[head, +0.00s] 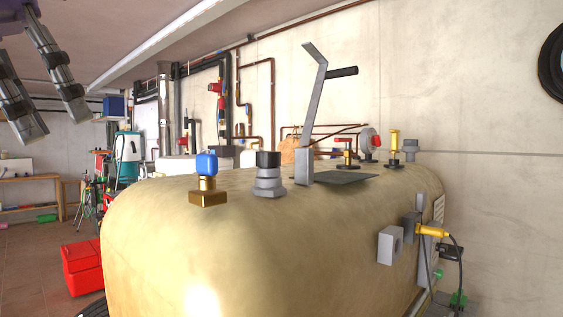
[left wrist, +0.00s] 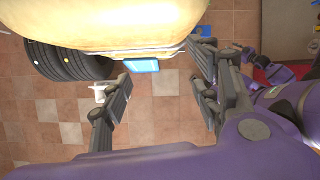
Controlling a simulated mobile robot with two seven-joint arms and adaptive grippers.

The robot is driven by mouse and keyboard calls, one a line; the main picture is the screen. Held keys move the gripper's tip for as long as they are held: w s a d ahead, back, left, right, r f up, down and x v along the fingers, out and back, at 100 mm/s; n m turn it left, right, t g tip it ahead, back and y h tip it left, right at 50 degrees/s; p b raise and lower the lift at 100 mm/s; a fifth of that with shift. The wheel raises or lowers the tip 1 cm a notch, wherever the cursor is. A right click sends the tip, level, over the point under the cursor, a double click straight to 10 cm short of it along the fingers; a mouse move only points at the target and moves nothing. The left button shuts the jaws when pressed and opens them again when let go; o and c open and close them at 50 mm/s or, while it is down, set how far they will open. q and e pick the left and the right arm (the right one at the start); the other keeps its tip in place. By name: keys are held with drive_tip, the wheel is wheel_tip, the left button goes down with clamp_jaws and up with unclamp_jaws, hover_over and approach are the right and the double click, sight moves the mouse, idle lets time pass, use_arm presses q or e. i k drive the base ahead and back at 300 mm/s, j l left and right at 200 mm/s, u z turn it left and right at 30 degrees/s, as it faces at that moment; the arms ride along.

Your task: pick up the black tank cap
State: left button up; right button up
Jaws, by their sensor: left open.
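The black tank cap (head: 268,159) sits upright on a grey stepped fitting (head: 268,183) on top of the beige oil tank (head: 200,250). My left gripper (head: 48,122) hangs in the upper left of the head view, open and empty, well apart from the cap and left of it. In the left wrist view, the open fingers of my left gripper (left wrist: 160,72) point toward the side of the tank (left wrist: 120,22), with floor tiles behind them. The cap does not show in that view. My right gripper is not seen.
A blue-topped brass valve (head: 206,165) stands left of the cap. A tall grey lever (head: 317,90) with a black handle rises just right of it. Gauges and valves (head: 370,143) stand farther back. A red box (head: 82,267) is on the floor at left.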

sight(265, 160)
drive_tip(key=i+l, duration=0.85)
drive_tip(key=l, duration=0.25)
